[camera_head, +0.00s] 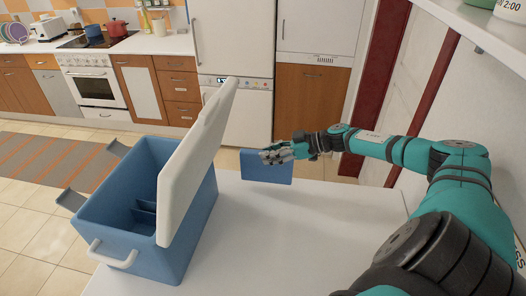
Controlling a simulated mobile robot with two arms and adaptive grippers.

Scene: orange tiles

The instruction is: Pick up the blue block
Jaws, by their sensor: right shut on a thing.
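The blue block (266,175) is a flat-faced rectangular piece at the far edge of the white table (300,235). My right gripper (267,156) is shut on its upper part, with the fingers pointing left across it. The block looks upright; whether it still touches the table I cannot tell. My right arm reaches in from the lower right. My left gripper is not in view.
A blue cooler box (187,245) with its white lid (200,160) tilted open stands to the left, with dark blue pieces (145,216) inside. The table in front of the block is bare. A shelf (480,28) overhangs at upper right. Kitchen cabinets and an oven (95,85) stand behind.

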